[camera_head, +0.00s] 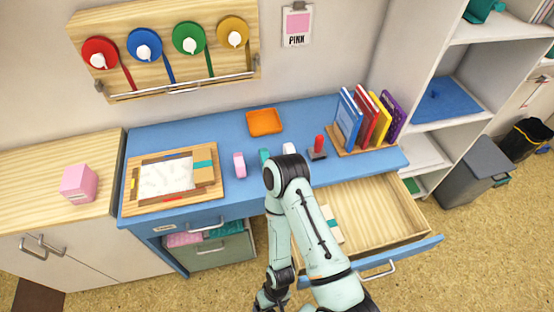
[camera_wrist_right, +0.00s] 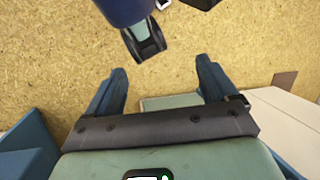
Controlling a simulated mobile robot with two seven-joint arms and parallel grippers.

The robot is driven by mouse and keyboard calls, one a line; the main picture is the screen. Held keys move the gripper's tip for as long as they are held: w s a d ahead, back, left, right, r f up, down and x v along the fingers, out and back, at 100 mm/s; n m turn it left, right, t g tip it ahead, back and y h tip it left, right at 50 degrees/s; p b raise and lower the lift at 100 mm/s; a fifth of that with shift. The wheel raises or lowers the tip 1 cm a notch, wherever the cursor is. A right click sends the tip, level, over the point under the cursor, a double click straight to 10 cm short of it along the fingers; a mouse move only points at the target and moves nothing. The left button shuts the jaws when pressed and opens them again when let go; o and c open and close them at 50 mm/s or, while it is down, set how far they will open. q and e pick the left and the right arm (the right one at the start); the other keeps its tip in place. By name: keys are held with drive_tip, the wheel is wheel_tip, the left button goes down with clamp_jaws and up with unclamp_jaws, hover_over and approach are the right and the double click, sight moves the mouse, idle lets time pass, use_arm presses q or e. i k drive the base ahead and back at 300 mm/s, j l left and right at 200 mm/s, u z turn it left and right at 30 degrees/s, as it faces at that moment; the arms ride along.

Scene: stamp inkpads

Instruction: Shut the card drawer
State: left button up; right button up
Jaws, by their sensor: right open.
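The open drawer (camera_head: 385,205) of the blue desk is pulled far out at the right, with a bare wood inside and a blue front (camera_head: 415,255) with a metal handle (camera_head: 378,270). A pale card-like item (camera_head: 331,226) lies inside at its left, partly behind my arm. My right gripper (camera_head: 266,302) is at the bottom edge of the head view, left of the drawer front and apart from it. In the right wrist view its two fingers (camera_wrist_right: 161,85) are spread, with floor beyond them. My left gripper is not in view.
A grey-green drawer unit (camera_head: 225,252) stands under the desk's left. A grey bin (camera_head: 475,165) is at the right. Floor is free in front.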

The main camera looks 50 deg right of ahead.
sight(375, 214)
drive_tip(key=j+z, duration=0.15)
drive_tip(key=z, duration=2.95)
drive_tip(key=k+j+u, duration=0.2)
